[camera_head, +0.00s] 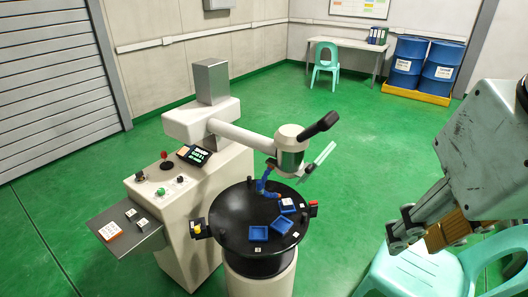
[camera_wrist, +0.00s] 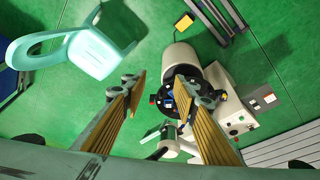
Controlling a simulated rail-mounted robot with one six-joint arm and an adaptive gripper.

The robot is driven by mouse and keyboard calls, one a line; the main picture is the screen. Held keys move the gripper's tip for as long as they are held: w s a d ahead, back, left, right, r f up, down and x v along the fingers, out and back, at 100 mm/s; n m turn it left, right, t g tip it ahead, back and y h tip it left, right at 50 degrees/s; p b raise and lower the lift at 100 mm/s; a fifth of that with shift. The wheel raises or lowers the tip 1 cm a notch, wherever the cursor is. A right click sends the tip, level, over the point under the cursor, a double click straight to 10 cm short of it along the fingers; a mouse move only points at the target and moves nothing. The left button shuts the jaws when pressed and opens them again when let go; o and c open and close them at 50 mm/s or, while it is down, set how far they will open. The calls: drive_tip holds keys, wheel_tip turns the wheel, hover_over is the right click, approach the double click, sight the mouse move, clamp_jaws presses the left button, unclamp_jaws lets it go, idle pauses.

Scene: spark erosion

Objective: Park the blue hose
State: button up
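The blue hose (camera_head: 265,184) is a short jointed piece standing at the back of the round black worktop (camera_head: 229,237), below the white machine head. Its upper end is close to the head; I cannot tell whether it touches it. My gripper (camera_head: 420,238) is at the right of the head view, well apart from the hose, above a pale green chair. In the wrist view my gripper (camera_wrist: 160,88) has its fingers spread with nothing between them. The worktop shows there beyond the right finger, partly hidden; the hose is too small to make out clearly.
Blue trays (camera_head: 258,233) lie on the worktop. The machine arm (camera_head: 240,134) and a black handle (camera_head: 319,125) overhang it. A control panel (camera_head: 194,154) stands left. The green chair (camera_head: 412,272) is below my gripper. Open floor (camera_head: 350,170) lies between.

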drive_tip(key=w+a+r, duration=0.2)
drive_tip(key=w+r, duration=0.1)
drive_tip(key=w, duration=0.6)
drive_tip(key=m+g+p, duration=0.4)
drive_tip(key=m+p, duration=0.1)
hover_over(259, 181)
wheel_tip(259, 181, down, 26)
drive_tip(key=shift+f, duration=0.1)
drive_tip(key=shift+f, duration=0.15)
drive_tip(key=shift+f+b, duration=0.5)
drive_tip(key=shift+f, duration=6.2)
